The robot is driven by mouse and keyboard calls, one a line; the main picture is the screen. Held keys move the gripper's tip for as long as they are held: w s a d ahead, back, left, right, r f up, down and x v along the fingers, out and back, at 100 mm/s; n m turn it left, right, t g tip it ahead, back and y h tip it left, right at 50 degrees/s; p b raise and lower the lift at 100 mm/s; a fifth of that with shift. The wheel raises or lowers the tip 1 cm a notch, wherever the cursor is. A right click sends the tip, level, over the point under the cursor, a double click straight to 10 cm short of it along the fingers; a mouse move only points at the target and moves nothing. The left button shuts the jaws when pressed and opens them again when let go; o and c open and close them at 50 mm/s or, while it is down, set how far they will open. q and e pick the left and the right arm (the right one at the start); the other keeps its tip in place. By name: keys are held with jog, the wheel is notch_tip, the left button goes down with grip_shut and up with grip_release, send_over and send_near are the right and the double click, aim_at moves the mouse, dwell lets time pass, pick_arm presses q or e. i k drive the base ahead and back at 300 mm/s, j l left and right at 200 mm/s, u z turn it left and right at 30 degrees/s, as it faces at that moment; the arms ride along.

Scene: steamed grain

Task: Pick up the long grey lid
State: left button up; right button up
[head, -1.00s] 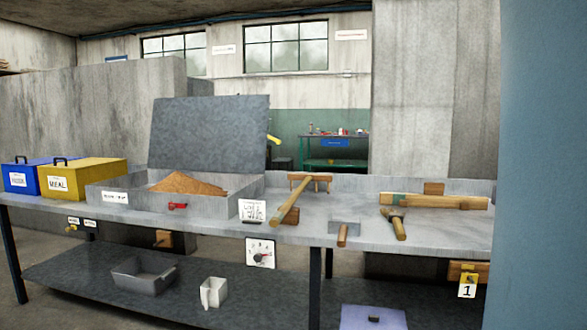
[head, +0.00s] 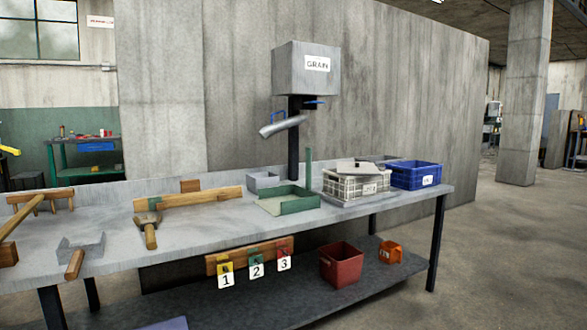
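No long grey lid can be told for certain in the head view. A flat grey piece (head: 358,167) lies on top of a pale slatted crate (head: 345,188) toward the right end of the bench; I cannot tell whether it is the lid. Neither of my grippers is in view.
The grey bench (head: 110,242) holds a mallet (head: 150,235), a wooden beam (head: 190,199), a green tray (head: 291,201) and a blue crate (head: 416,175). A grain hopper (head: 305,68) stands behind. A red bin (head: 341,264) and orange bin (head: 390,252) sit on the lower shelf. Floor at right is clear.

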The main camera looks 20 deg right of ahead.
aim_at(344, 168)
jog(key=z, duration=1.05)
jog(key=i+l+u, duration=0.15)
jog(key=i, duration=0.25)
jog(key=i+l+u, duration=0.15)
jog(key=i, duration=0.25)
jog(key=i+l+u, duration=0.1)
jog(key=i, duration=0.25)
jog(key=l, duration=0.1)
